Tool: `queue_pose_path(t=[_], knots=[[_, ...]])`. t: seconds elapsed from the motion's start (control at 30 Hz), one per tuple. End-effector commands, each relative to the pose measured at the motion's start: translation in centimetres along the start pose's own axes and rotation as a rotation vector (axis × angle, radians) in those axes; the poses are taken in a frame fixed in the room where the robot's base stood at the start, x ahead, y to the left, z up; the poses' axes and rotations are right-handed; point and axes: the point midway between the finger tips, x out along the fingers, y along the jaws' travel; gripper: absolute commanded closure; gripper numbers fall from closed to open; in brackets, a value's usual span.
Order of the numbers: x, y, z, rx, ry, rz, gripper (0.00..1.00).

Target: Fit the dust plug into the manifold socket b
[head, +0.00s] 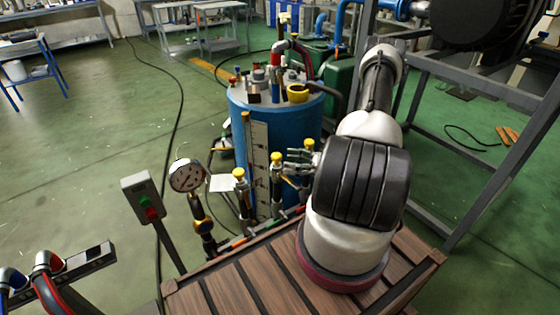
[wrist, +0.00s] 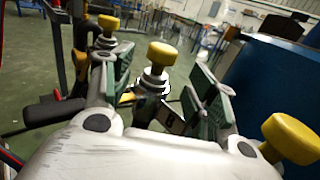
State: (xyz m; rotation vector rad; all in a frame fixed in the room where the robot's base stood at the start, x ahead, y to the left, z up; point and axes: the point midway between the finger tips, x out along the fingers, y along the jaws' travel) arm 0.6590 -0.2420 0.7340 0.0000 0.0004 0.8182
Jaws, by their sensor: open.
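Several yellow-topped plugs stand along the manifold (head: 245,238) beside the blue tank; I cannot tell which is the task's dust plug or which socket is b. The middle yellow plug (head: 277,159) sits upright on a metal fitting. In the wrist view this yellow plug (wrist: 162,54) shows between and beyond my open fingers, with gaps at both sides. My gripper (head: 299,157) is just right of it in the head view; its green-padded fingers (wrist: 163,85) hold nothing. Another yellow plug (head: 238,174) stands to the left, and one (head: 308,144) behind my gripper, close in the wrist view (wrist: 292,138).
The blue tank (head: 245,100) stands right behind the manifold. A pressure gauge (head: 187,176) and a switch box (head: 142,196) stand to the left. A slatted wooden platform (head: 250,280) lies in front. A grey frame (head: 490,190) is at the right. Green floor is open at left.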

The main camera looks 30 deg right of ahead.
Motion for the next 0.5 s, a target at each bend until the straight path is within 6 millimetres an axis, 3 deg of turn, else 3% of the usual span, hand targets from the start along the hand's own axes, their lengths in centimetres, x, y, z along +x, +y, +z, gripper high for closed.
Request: queue_pose_path(t=[0.2, 0.5], knots=[[-4.5, 0.0, 0.0, -0.001, 0.000, -0.003, 0.42], [-6.5, 0.0, 0.0, 0.000, 0.001, 0.001, 0.42]])
